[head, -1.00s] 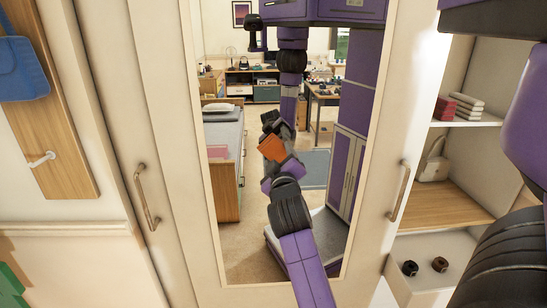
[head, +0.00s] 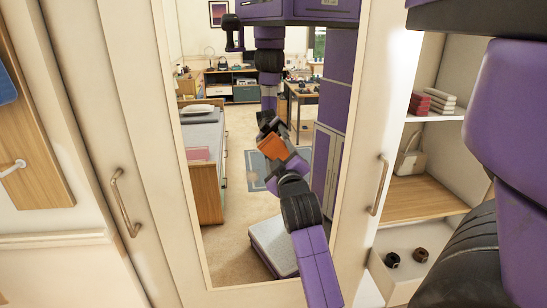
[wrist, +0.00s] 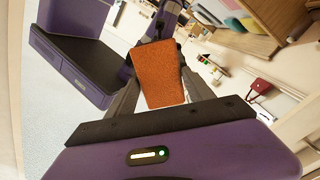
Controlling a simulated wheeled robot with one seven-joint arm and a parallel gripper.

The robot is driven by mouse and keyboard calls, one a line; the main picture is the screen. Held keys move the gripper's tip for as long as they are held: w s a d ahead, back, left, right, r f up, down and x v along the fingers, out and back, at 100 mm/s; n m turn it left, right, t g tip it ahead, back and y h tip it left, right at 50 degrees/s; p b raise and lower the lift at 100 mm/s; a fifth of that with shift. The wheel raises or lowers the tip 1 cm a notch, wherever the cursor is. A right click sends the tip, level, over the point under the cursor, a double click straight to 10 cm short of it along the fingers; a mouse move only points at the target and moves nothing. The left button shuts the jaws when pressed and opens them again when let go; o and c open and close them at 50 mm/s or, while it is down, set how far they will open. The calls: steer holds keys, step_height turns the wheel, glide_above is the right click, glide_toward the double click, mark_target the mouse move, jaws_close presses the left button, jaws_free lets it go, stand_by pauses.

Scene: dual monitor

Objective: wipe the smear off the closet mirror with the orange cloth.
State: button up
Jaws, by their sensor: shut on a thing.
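The closet mirror (head: 222,232) is a tall panel in a cream door frame, in the middle of the head view. My gripper (wrist: 163,100) is shut on the orange cloth (wrist: 165,72), which sticks out between the fingers in the wrist view. In the head view the orange cloth (head: 275,147) shows at the end of my arm, in front of the mirror's middle. My arm and its reflection run together there, so I cannot tell whether cloth and glass touch. I cannot make out a smear on the glass.
Door handles (head: 123,204) and (head: 377,185) flank the mirror. Open shelves (head: 425,200) at the right hold a bag and books, with a drawer below. A wooden board (head: 40,150) is at the left. The bed and desks show as reflections.

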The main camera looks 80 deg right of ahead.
steer(key=shift+s+d, duration=0.3)
steer(key=shift+s, duration=0.3)
steer(key=shift+s+a, duration=0.1)
steer(key=shift+a, duration=0.05)
steer(key=shift+v, duration=2.85)
steer(key=shift+a, duration=0.1)
steer(key=shift+b+v, duration=0.55)
steer(key=shift+v, duration=0.85)
steer(key=shift+f, duration=0.1)
